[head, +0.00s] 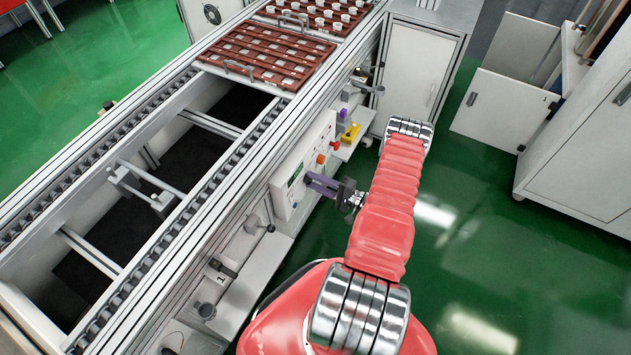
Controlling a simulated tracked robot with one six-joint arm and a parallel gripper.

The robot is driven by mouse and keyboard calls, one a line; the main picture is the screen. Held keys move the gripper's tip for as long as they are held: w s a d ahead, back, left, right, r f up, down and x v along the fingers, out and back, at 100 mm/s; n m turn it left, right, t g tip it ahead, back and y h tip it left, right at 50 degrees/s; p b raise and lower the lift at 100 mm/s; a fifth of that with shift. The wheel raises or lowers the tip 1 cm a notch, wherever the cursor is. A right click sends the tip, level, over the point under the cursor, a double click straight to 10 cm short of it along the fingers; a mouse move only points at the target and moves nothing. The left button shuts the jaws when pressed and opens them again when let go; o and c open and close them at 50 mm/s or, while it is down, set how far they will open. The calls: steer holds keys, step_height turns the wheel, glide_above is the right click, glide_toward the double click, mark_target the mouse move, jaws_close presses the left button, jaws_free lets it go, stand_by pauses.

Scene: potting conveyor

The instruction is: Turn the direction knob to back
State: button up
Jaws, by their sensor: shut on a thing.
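The white control box (287,200) is mounted on the near side of the conveyor and carries a small green display (295,174). An orange control (320,158) and a red one (335,145) sit farther along its face. My gripper (311,181), with purple fingers, reaches the face of the box from the right, just below the orange control. It is shut on the direction knob, which the fingers hide. I cannot read the knob's pointer or its labels from here.
The conveyor's roller rails (222,178) run along the left. Brown trays (268,55) sit on its far end, the farthest holding several white pots. A purple item and a yellow item (351,132) lie on a side shelf past the box. The green floor on the right is clear.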

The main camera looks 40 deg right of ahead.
steer(key=shift+s+a+f, duration=0.1)
steer(key=shift+f, duration=0.05)
steer(key=o, duration=1)
steer(key=shift+o, duration=0.2)
steer(key=v, duration=1.3)
steer(key=shift+s, duration=0.35)
